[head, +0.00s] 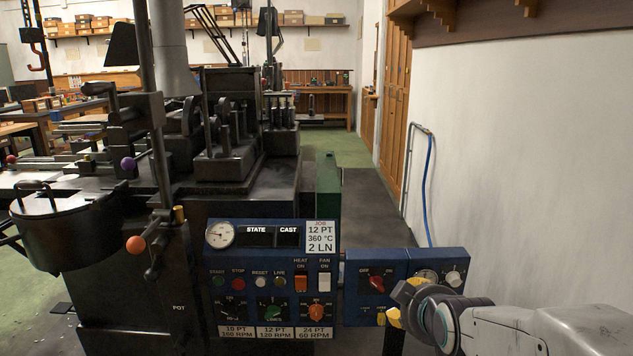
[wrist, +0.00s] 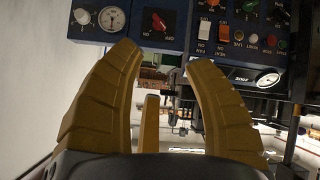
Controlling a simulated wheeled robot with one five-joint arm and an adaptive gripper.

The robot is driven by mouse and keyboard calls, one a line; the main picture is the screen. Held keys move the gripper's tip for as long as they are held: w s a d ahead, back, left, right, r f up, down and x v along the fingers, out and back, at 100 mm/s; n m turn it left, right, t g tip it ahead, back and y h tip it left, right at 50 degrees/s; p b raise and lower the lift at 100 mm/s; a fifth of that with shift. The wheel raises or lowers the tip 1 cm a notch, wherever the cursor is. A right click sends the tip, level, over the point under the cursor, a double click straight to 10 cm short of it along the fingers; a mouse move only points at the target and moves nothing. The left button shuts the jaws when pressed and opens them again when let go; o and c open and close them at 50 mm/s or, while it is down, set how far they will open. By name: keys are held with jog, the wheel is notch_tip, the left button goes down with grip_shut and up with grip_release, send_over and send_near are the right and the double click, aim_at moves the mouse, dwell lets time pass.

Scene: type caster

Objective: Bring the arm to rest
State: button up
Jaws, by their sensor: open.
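My arm (head: 540,328) reaches in from the lower right of the head view. My gripper (head: 393,316) is at its left end, in front of the lower part of the blue control panel's right section. In the wrist view my gripper (wrist: 167,58) shows two curved yellow fingers spread wide, with nothing between them. A third yellow part stands lower in the middle. The gripper is open and empty. In the head view my arm hides part of the panel's lower right. I cannot tell whether any finger touches the panel.
The right panel section has a red switch (head: 376,284) and a white knob (head: 453,278). The left panel (head: 262,270) carries a gauge, buttons and dials. The dark casting machine (head: 232,155) and a round pot (head: 62,232) stand left. A white wall (head: 520,150) borders the right.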

jog(key=s+r+m+g+p, duration=0.1)
jog(key=s+r+g+p, duration=0.1)
jog(key=s+r+p, duration=0.3)
jog(key=s+r+m+g+p, duration=0.2)
jog(key=s+r+p, duration=0.3)
jog(key=s, duration=0.7)
jog(key=s+r+m+g+p, duration=0.1)
jog(key=s+r+g+p, duration=0.2)
jog(key=s+p, duration=0.6)
notch_tip(320, 180, up, 2)
jog(key=shift+r+m, duration=0.25)
jog(key=shift+m, duration=0.05)
